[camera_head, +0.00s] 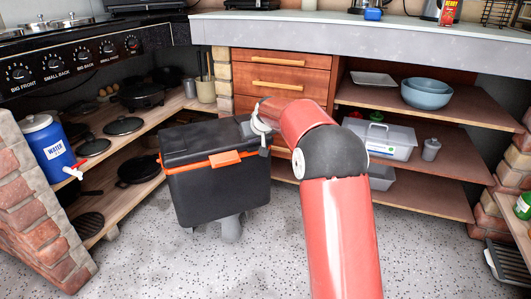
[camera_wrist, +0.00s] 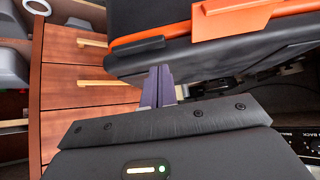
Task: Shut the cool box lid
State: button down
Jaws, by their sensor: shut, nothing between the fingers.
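The black cool box (camera_head: 215,190) stands in the middle of the head view, raised on a grey support. Its dark lid (camera_head: 195,137) lies over the top, above an orange rim with an orange latch (camera_head: 225,158) at the front. The lid looks down or nearly down; I cannot tell whether it is fully seated. My gripper (camera_head: 264,142) is at the box's right end, partly hidden by my wrist. In the wrist view my gripper (camera_wrist: 160,72) is shut and empty, its fingertips close against the box's dark edge (camera_wrist: 190,58); contact is unclear.
A wooden drawer unit (camera_head: 281,78) stands behind the box. Open shelves with blue bowls (camera_head: 426,93) and a clear container (camera_head: 380,138) are at right. Speckled floor in front is clear.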

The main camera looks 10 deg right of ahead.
jog(key=s+d+f+b, duration=0.1)
jog(key=s+d+f, duration=0.15)
jog(key=s, duration=0.65)
jog(key=s+a+r+p, duration=0.1)
jog(key=s+r+p, duration=0.1)
jog(key=s+r, duration=0.35)
jog(key=s+a+r+g+h+p, duration=0.1)
jog(key=s+r+p, duration=0.15)
jog(key=s, duration=0.65)
jog(key=s+a+r+p, duration=0.1)
jog(key=s+r, duration=0.4)
jog(key=s, duration=0.2)
jog(key=s+d+m+g+p, duration=0.1)
jog(key=s+p, duration=0.3)
jog(key=s, duration=1.5)
jog(key=shift+s+r+m+g+p, duration=0.3)
jog(key=shift+m+g, duration=0.1)
jog(key=shift+m, duration=0.2)
jog(key=shift+d, duration=0.1)
